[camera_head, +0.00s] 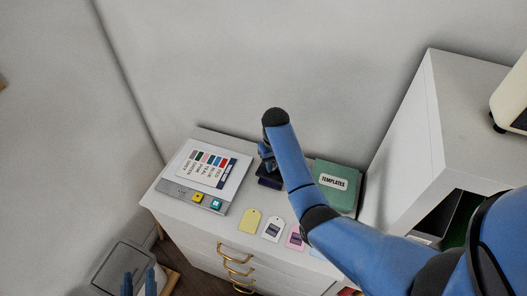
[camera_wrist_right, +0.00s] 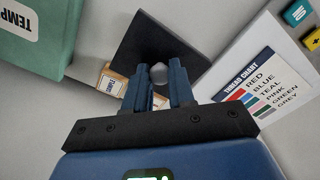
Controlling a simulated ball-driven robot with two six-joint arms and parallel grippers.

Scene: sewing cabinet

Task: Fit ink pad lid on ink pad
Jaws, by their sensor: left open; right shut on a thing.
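The ink pad lid (camera_wrist_right: 188,45) is a dark square plate with a round grey knob (camera_wrist_right: 158,72) in the right wrist view. My right gripper (camera_wrist_right: 158,88) is shut on the knob. In the head view the right gripper (camera_head: 267,157) is over the middle of the cabinet top, partly behind my arm. Below it is a dark block (camera_head: 270,183), likely the ink pad with or under the lid; I cannot tell the two apart there. The pad is hidden in the wrist view. My left gripper (camera_head: 139,284) is open and empty, low at the left, off the cabinet.
A green templates box (camera_head: 338,181) stands right of the dark block. Several tags (camera_head: 250,221) lie along the front. A wooden stamp block (camera_wrist_right: 113,79) is beside the lid. A white cabinet (camera_head: 405,135) rises at right.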

